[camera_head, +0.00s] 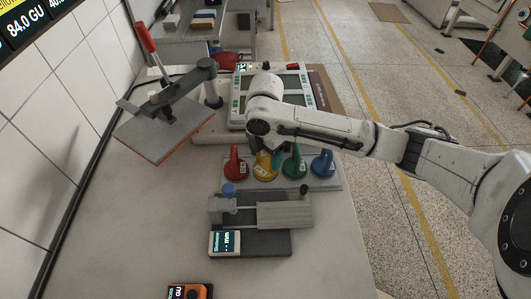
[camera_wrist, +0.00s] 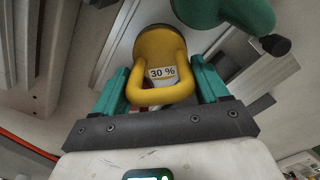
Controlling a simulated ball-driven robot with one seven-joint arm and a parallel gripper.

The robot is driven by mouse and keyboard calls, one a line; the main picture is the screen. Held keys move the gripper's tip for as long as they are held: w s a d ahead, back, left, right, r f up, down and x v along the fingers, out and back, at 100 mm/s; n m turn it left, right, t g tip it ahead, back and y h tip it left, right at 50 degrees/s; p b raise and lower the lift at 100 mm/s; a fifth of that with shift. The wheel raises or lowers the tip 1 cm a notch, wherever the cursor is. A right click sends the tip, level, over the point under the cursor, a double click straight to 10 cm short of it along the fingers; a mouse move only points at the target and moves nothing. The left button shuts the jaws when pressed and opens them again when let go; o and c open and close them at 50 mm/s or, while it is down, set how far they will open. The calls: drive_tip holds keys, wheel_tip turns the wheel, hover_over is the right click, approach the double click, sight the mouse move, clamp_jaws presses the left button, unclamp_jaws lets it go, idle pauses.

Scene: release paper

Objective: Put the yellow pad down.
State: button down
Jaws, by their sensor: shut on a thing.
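The yellow pad (camera_head: 263,168) is in the row of coloured pads, between the red pad (camera_head: 236,165) and the green pad (camera_head: 294,163). In the wrist view the yellow pad (camera_wrist: 155,52) has a handle loop and a "30 %" label. My gripper (camera_head: 267,151) is above it, and its teal fingers (camera_wrist: 161,82) are shut on the pad's sides. The green pad (camera_wrist: 222,12) shows beside it in the wrist view. The pad's underside is hidden, so I cannot tell whether it touches the grey plate (camera_head: 333,184).
The blue pad (camera_head: 322,164) stands right of the green one. A grey measuring device (camera_head: 284,215) is in front. A lever press with a flat plate (camera_head: 165,130) stands left, and a panel with a display (camera_head: 240,105) behind. An orange device (camera_head: 190,292) is at the front edge.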

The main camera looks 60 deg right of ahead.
unclamp_jaws()
drive_tip(key=shift+f, duration=0.1)
wheel_tip(320, 180, up, 12)
drive_tip(key=shift+r+b, duration=0.15)
drive_tip(key=shift+b, duration=0.45)
